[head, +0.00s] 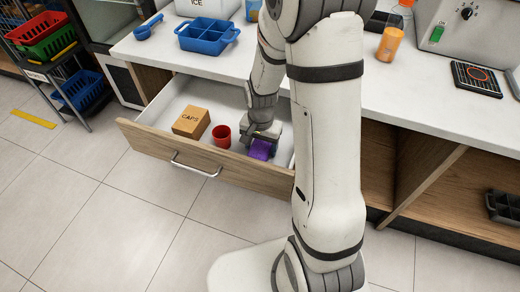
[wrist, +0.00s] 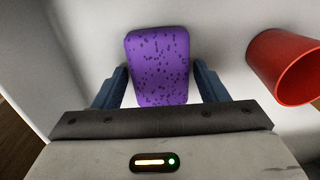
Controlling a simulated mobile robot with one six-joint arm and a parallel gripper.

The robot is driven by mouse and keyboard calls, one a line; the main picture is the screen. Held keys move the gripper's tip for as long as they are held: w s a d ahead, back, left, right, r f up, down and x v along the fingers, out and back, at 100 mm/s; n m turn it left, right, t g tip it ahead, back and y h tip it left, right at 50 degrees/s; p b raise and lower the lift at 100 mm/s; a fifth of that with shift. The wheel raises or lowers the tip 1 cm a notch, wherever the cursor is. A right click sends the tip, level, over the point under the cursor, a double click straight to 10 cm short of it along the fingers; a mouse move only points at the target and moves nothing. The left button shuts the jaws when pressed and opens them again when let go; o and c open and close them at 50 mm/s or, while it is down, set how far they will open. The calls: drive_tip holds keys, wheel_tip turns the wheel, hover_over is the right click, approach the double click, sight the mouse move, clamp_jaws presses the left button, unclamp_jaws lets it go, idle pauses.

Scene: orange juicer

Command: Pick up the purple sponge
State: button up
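The purple sponge (wrist: 158,62) lies in the open drawer, at its right end. In the head view the sponge (head: 260,149) is partly hidden by my gripper (head: 262,138), which reaches down into the drawer over it. In the wrist view my gripper (wrist: 158,88) has its two blue-grey fingers apart, one on each side of the sponge's near part. Slim gaps show between the fingers and the sponge. The sponge's far part extends beyond the fingertips.
A red cup (wrist: 286,68) stands close to the right finger in the wrist view. A cardboard box marked CAPS (head: 191,122) is in the drawer beyond the cup. The drawer front (head: 205,160) and side walls surround the gripper. The counter (head: 225,62) overhangs behind.

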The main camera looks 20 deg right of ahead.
sight(261, 147)
drive_tip(key=c, duration=0.7)
wheel_tip(261, 147, up, 10)
drive_tip(key=p, duration=0.2)
